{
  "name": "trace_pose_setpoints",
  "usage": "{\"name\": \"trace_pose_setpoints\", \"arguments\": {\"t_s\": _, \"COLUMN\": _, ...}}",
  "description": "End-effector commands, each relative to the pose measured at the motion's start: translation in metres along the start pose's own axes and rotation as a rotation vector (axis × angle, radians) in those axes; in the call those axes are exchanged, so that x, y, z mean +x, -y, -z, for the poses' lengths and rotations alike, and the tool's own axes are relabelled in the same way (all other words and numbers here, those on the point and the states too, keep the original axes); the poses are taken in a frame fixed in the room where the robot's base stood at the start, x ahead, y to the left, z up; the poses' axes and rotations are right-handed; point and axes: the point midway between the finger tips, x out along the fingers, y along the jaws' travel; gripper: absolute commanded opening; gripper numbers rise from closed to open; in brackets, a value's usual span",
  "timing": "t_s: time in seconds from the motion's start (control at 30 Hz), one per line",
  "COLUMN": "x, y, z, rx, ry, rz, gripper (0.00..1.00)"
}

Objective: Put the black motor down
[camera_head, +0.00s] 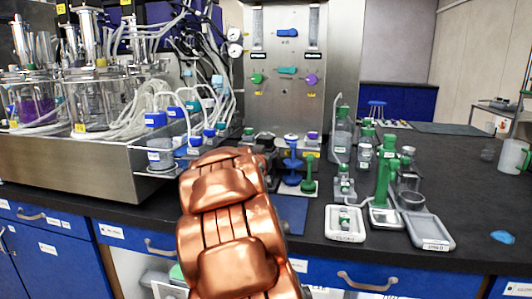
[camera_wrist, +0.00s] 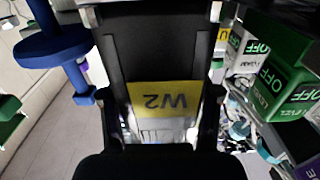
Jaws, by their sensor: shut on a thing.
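The black motor (camera_wrist: 150,60), a dark body with a yellow "W2" label, fills the middle of the wrist view. My gripper (camera_wrist: 163,112) has its dark fingers on both sides of the motor, shut on it. In the head view, dark parts (camera_head: 266,146) show just past my copper-coloured arm, left of the blue stand-like piece; I cannot tell motor from gripper there. My arm hides most of that spot. Whether the motor touches a surface below cannot be told.
A blue piece (camera_head: 292,152) and a green piece (camera_head: 309,176) stand close on the right. Bioreactor vessels (camera_head: 93,100) and tubing are at left. Green-capped bottles (camera_head: 342,130) and scales (camera_head: 430,230) stand further right. The wrist view shows green "OFF" boxes (camera_wrist: 285,85) beside the motor.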

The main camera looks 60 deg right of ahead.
Motion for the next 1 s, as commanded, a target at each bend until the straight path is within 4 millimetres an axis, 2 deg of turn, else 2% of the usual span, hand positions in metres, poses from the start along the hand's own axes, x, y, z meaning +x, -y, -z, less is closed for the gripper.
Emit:
{"name": "trace_pose_setpoints", "arguments": {"t_s": 0.63, "x": 0.0, "y": 0.0, "z": -0.012, "rx": -0.001, "ry": 0.0, "rz": 0.0, "gripper": 0.0}}
{"name": "trace_pose_setpoints", "arguments": {"t_s": 0.67, "x": 0.0, "y": 0.0, "z": -0.014, "rx": 0.0, "ry": 0.002, "rz": 0.0, "gripper": 0.63}}
{"name": "trace_pose_setpoints", "arguments": {"t_s": 0.9, "x": 0.0, "y": 0.0, "z": -0.017, "rx": -0.001, "ry": 0.009, "rz": 0.0, "gripper": 0.87}}
{"name": "trace_pose_setpoints", "arguments": {"t_s": 1.0, "x": 0.0, "y": 0.0, "z": -0.019, "rx": -0.002, "ry": 0.012, "rz": 0.0, "gripper": 0.87}}
